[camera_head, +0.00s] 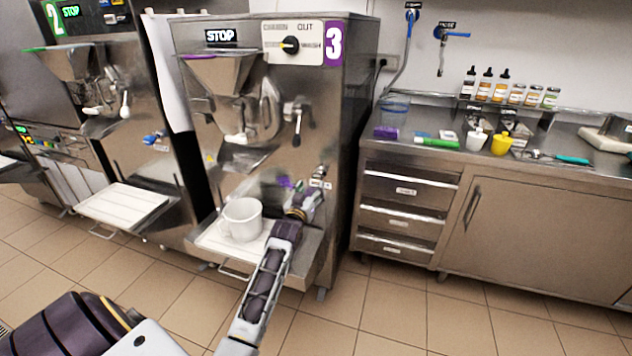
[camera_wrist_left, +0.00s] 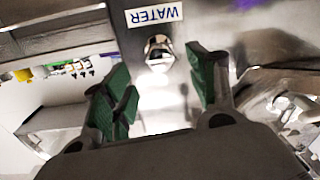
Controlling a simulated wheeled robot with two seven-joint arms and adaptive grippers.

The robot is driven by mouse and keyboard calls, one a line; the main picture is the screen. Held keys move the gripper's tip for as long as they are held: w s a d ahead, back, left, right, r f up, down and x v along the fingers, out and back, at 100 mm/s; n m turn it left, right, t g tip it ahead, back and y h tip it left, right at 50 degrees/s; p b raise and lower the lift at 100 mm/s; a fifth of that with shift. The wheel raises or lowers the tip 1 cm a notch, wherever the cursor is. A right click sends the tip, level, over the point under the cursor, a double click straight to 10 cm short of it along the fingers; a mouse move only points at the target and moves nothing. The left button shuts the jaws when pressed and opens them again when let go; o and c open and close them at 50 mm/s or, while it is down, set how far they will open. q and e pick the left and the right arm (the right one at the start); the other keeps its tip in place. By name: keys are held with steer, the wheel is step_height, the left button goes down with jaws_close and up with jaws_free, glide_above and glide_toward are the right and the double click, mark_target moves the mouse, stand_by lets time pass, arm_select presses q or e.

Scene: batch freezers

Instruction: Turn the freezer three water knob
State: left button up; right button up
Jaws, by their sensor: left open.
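Freezer three (camera_head: 275,95) stands in the middle of the head view, a steel machine with a purple 3 sign. Its water knob (camera_head: 320,171) is a small metal fitting low on the front, at the right side. In the left wrist view the knob (camera_wrist_left: 158,52) shows below an upside-down WATER label (camera_wrist_left: 154,15). My left gripper (camera_head: 308,198) is just in front of and below the knob. In the wrist view its green-padded fingers (camera_wrist_left: 160,80) are open, one on each side of the knob, with no clear contact. My right gripper is not in view.
A white pitcher (camera_head: 241,219) stands on the freezer's front shelf (camera_head: 213,240), left of my gripper. A lever (camera_head: 298,120) hangs above. Freezer two (camera_head: 110,110) is at the left. A steel counter (camera_head: 400,165) with bottles and cups is at the right.

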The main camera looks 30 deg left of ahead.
mark_target(316, 180)
arm_select(q)
steer(key=shift+b+x, duration=0.3)
steer(key=shift+x, duration=2.7)
steer(key=shift+w+a, duration=0.15)
steer(key=shift+w, duration=0.25)
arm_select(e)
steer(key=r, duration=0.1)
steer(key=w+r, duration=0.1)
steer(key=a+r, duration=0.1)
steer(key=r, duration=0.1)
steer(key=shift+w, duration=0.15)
arm_select(q)
steer(key=shift+c, duration=0.2)
steer(key=c, duration=1)
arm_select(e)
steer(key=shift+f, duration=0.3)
